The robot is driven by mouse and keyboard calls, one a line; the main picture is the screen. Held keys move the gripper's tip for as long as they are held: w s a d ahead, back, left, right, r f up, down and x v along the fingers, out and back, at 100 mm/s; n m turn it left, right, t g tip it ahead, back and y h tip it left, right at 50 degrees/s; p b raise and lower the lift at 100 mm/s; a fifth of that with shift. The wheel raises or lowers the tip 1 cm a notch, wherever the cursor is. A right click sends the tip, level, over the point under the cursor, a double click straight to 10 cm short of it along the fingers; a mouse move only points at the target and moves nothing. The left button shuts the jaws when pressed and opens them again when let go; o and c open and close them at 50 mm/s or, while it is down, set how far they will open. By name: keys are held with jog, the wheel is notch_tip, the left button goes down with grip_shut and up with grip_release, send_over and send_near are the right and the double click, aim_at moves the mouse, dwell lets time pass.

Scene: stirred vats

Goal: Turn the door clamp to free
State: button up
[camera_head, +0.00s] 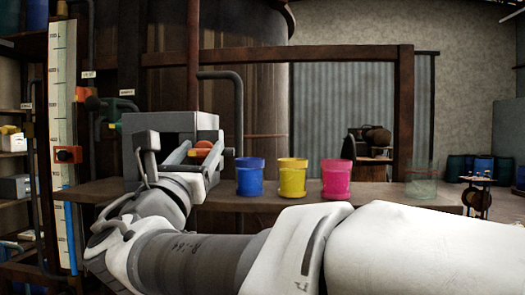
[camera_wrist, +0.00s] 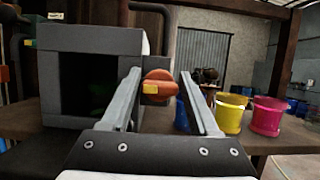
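The door clamp looks to be the orange-red knob (camera_head: 202,149) with a yellow patch, at the right side of a grey box (camera_head: 150,122). In the wrist view the clamp (camera_wrist: 158,84) shows between my two fingers, nearer the left one. My gripper (camera_wrist: 160,75) is open and points at the clamp. Contact with either finger is not clear. In the head view my gripper (camera_head: 190,152) is in front of the box and partly covers its front. The box (camera_wrist: 90,40) has a dark opening in the wrist view, with something faintly green inside.
A blue pot (camera_head: 250,178), a yellow pot (camera_head: 292,178) and a pink pot (camera_head: 337,180) stand right of the box on a wooden bench (camera_head: 385,194). A clear pot (camera_head: 421,180) stands further right. A tall white gauge (camera_head: 63,130) stands at the left.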

grip_shut()
jog(key=shift+f+m+h+b, duration=0.15)
jog(key=shift+m+h+b, duration=0.25)
jog(key=shift+m+b, duration=0.1)
jog(key=m+h+b, duration=0.1)
jog(key=m, duration=0.1)
jog(key=m+b, duration=0.1)
jog(key=m, duration=0.1)
jog(key=shift+f+g+h+b, duration=0.1)
jog(key=shift+g+h+b, duration=0.2)
jog(key=shift+h+b, duration=0.1)
jog(key=m+g+h+b, duration=0.1)
jog(key=m, duration=0.2)
jog(key=m+h+b, duration=0.1)
jog(key=m, duration=0.2)
jog(key=shift+d+g+h, duration=0.1)
jog(key=shift+g+h, duration=0.3)
jog(key=m+g, duration=0.1)
jog(key=m, duration=0.2)
jog(key=m+g+h, duration=0.1)
jog(key=m, duration=0.2)
jog(key=shift+m, duration=0.4)
jog(key=m+g, duration=0.2)
jog(key=m, duration=0.2)
jog(key=shift+m+p, duration=0.3)
